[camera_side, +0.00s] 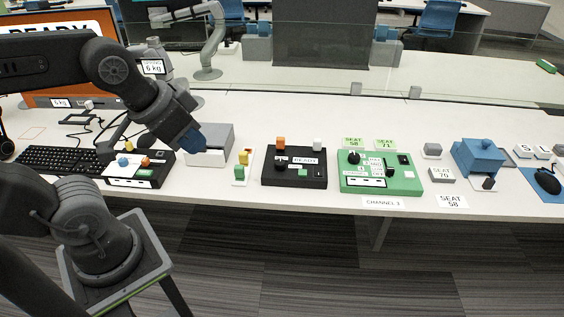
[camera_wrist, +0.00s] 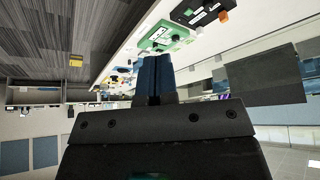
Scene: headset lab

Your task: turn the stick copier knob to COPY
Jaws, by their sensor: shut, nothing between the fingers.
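A green box (camera_side: 408,186) with a black round knob (camera_side: 354,157), white labels and dark slots sits right of centre on the table. A black box (camera_side: 316,179) with a dark knob (camera_side: 281,161), an orange block and a white block stands left of it. The lettering is too small to tell which box is the stick copier or where either knob points. My gripper (camera_side: 190,139) has blue fingers, shut and empty, above the table left of both boxes, touching neither knob.
A grey box (camera_side: 215,145) stands just beyond my gripper. A keyboard (camera_side: 55,160) and another black-and-white box (camera_side: 138,172) lie left. A blue box (camera_side: 478,157) stands right. A glass partition runs behind.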

